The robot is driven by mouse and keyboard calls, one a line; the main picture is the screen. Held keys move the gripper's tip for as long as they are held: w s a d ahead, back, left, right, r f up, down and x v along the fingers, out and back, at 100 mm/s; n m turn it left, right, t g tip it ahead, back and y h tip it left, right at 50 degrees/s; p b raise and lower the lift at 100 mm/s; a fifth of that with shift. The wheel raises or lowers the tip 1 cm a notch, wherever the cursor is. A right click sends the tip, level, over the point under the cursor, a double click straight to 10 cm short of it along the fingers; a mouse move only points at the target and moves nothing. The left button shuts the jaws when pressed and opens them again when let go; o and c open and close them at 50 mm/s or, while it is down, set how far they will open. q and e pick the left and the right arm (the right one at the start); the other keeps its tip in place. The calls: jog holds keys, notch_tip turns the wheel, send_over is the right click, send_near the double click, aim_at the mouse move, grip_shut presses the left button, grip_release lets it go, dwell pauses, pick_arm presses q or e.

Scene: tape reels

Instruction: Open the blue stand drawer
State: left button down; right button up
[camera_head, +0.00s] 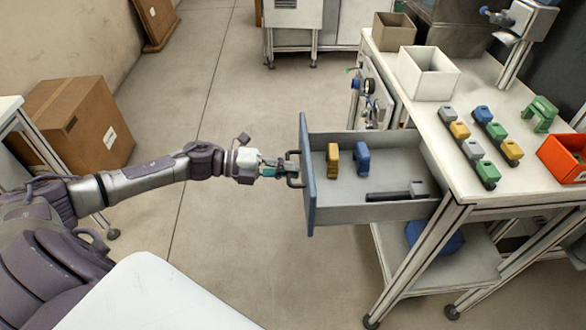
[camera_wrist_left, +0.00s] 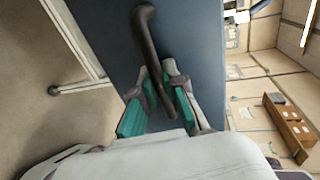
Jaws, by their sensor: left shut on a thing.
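The blue-fronted drawer (camera_head: 308,178) of the stand is pulled well out from under the worktop, to the left. Its grey inside holds yellow (camera_head: 333,160) and blue (camera_head: 361,158) pieces and a dark tool (camera_head: 397,194). My left gripper (camera_head: 287,167) is at the drawer's front and shut on its dark handle (camera_head: 293,181). In the left wrist view the teal-padded fingers (camera_wrist_left: 163,97) are around the curved dark handle (camera_wrist_left: 151,45), with the blue front (camera_wrist_left: 100,40) behind. My right gripper is not in view.
The worktop (camera_head: 450,180) carries small coloured blocks, two open boxes (camera_head: 427,75) and an orange bin (camera_head: 563,158). A blue thing (camera_head: 435,237) lies on the lower shelf. A cardboard box (camera_head: 80,120) stands at the left. The floor (camera_head: 230,90) beyond my left arm is clear.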

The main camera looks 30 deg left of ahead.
pick_arm(q)
jog(key=c, duration=1.2)
grip_release()
jog(key=v, duration=1.2)
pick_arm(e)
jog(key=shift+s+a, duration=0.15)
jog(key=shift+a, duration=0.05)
